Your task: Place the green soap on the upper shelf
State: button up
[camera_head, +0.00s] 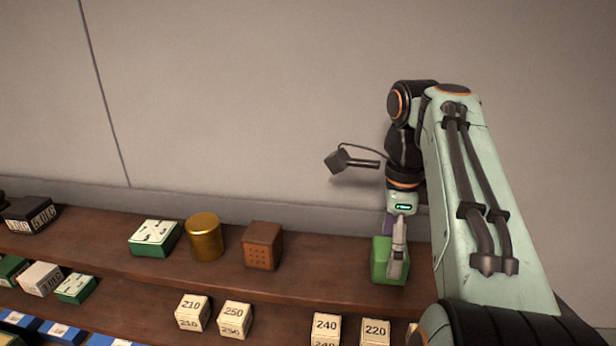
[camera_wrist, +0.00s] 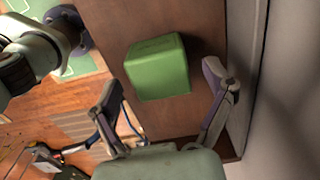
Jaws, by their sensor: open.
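The green soap (camera_head: 381,262) is a plain green block on the upper shelf (camera_head: 325,262), near its right end in the head view. It also shows in the wrist view (camera_wrist: 157,68), where it sits on the brown shelf board, just beyond and between the two fingertips. My gripper (camera_head: 394,250) points down at the soap. One finger covers part of the soap's right side in the head view. In the wrist view my gripper (camera_wrist: 164,82) is open, its fingers apart with a gap to the soap; whether either finger touches it is unclear.
On the upper shelf, to the left, stand a brown box (camera_head: 262,246), a gold cylinder (camera_head: 205,237), a green-and-white box (camera_head: 154,238) and a black box (camera_head: 30,214). The lower shelf carries several number-marked boxes (camera_head: 235,318). The wall (camera_head: 250,110) rises behind. Shelf space left of the soap is clear.

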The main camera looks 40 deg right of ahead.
notch_tip(320, 180, up, 9)
jog(key=shift+f, duration=0.1)
jog(key=w+a+f+n, duration=0.1)
jog(key=a+n, duration=0.1)
jog(key=a+f+n, duration=0.1)
jog(key=a+n, duration=0.1)
jog(key=a, duration=0.1)
jog(key=w+a+f+n, duration=0.1)
jog(key=a+f+n, duration=0.1)
jog(key=a, duration=0.1)
jog(key=shift+w+f+n, duration=0.1)
jog(key=shift+w+n, duration=0.2)
jog(key=shift+n, duration=0.1)
jog(key=s+a+f+n, duration=0.5)
jog(key=a+f+n, duration=0.3)
jog(key=f+n, duration=0.1)
jog(key=s+a+f+n, duration=0.6)
jog(key=a+f+n, duration=0.2)
jog(key=f+n, duration=0.2)
jog(key=shift+s+a+f+n+y, duration=0.15)
jog(key=shift+a+f+n+y, duration=0.2)
jog(key=shift+n, duration=0.85)
jog(key=shift+d+r, duration=0.1)
jog(key=shift+r, duration=0.05)
jog(key=o, duration=0.3)
